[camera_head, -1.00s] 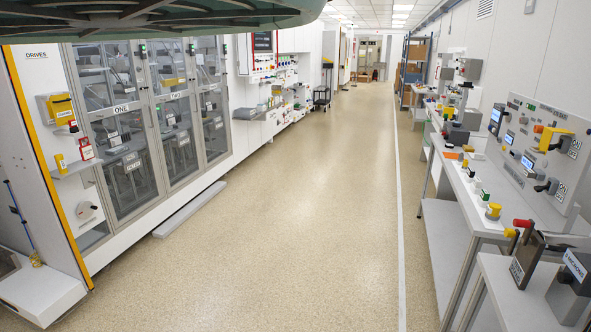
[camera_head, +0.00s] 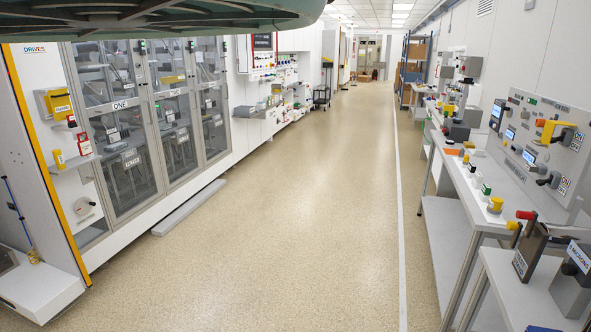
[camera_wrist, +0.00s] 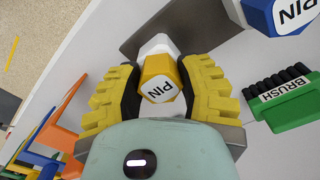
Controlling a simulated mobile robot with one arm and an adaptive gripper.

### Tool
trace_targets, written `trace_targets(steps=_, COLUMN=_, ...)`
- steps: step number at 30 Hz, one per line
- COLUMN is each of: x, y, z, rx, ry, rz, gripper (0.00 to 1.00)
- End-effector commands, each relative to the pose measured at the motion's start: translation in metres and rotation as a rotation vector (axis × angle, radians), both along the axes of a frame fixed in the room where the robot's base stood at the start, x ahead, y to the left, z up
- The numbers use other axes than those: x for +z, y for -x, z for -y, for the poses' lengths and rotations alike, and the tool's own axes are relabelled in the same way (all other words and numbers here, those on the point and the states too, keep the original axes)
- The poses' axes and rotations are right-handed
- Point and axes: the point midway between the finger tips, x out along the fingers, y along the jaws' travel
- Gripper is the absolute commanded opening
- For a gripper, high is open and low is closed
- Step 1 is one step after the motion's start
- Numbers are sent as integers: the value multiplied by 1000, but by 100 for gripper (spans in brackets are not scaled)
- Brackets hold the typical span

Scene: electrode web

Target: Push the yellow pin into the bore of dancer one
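In the wrist view, the yellow pin (camera_wrist: 161,80) shows its white face lettered PIN, with a white part at its far end. My gripper (camera_wrist: 160,85) has its two yellow, dark-padded fingers against both sides of the pin. A grey plate lies beyond it. My gripper does not show in the head view. Dancer one cannot be made out with certainty; a glass cabinet door labelled ONE (camera_head: 122,105) stands at left in the head view. The bore is not visible.
In the wrist view, a blue pin (camera_wrist: 285,14) and a green brush (camera_wrist: 283,100) lie to the right, with orange and blue parts at lower left. In the head view, a long bench (camera_head: 455,270) with small parts runs along the right. The aisle floor (camera_head: 300,200) is clear.

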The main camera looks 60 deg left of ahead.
Motion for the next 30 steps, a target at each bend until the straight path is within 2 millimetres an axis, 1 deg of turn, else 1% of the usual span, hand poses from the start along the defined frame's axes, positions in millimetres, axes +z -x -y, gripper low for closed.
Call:
trace_targets(steps=1, x=0, y=0, z=0, rx=0, ry=0, rz=0, gripper=24)
trace_targets(steps=8, x=0, y=0, z=0, rx=1, ry=0, rz=0, gripper=1)
trace_targets(steps=17, x=1, y=0, z=0, rx=1, ry=0, rz=0, gripper=0)
trace_targets(steps=30, x=8, y=-1, z=0, rx=2, ry=1, rz=1, gripper=0)
